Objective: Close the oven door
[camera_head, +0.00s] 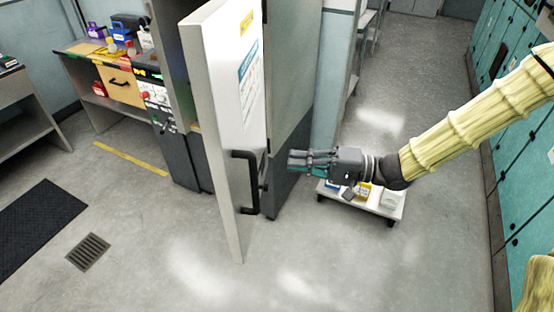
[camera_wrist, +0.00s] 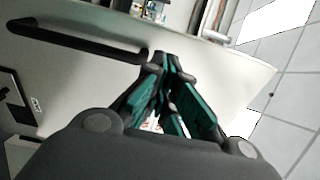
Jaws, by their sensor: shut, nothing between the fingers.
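The oven door (camera_head: 222,95) is a tall pale panel standing open in the head view, with labels on its face. A black bar handle (camera_head: 250,186) is on the face low down; it also shows in the wrist view (camera_wrist: 75,38). My gripper (camera_head: 292,160) is just right of the handle in the head view, fingers pointing left toward the door. In the wrist view, my gripper (camera_wrist: 168,60) has its teal fingers together and empty, in front of the pale panel, right of the handle's end. I cannot tell whether the fingertips touch the panel.
A grey cabinet (camera_head: 290,75) stands behind the door. A low white cart (camera_head: 335,196) with small boxes sits below my gripper. A workbench (camera_head: 85,48) with coloured items is at the back left. Teal lockers (camera_head: 520,140) line the right. The floor before the door is clear.

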